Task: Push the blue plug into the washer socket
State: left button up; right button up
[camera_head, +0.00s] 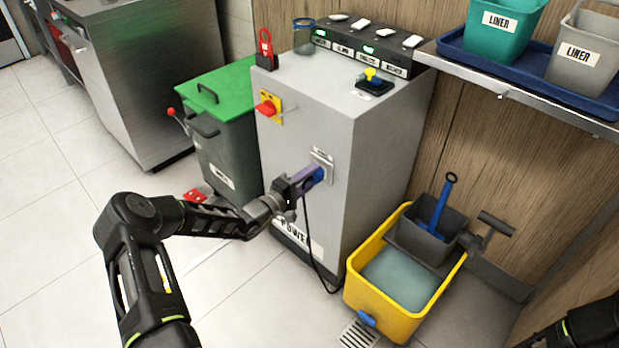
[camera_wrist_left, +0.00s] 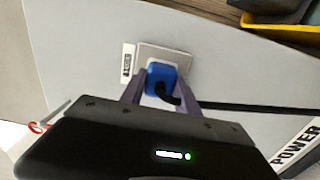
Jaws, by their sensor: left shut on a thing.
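The blue plug (camera_head: 319,174) is at the washer socket (camera_head: 324,158) on the side of the grey cabinet (camera_head: 350,120). My left gripper (camera_head: 312,176) is shut on the plug, with its fingers on either side of it. In the left wrist view the blue plug (camera_wrist_left: 160,76) sits between the two fingers, in front of the pale socket plate (camera_wrist_left: 178,54). A black cable (camera_wrist_left: 240,106) leads from the plug. Whether the plug is fully seated cannot be told. My right gripper is not in view; only part of my right arm shows at the lower right.
A yellow mop bucket (camera_head: 385,312) stands on the floor right of the cabinet. A green-lidded bin (camera_head: 225,130) stands to its left. A red-knobbed switch (camera_head: 268,107) is on the cabinet's side. A shelf with liner tubs (camera_head: 590,50) is at the upper right.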

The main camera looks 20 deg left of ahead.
pick_arm(q)
jog(key=shift+w, duration=0.2)
jog(key=o, duration=1.3)
jog(key=shift+o, duration=0.2)
jog(key=p+v, duration=0.1)
jog(key=v, duration=0.6)
jog(key=shift+s, duration=0.4)
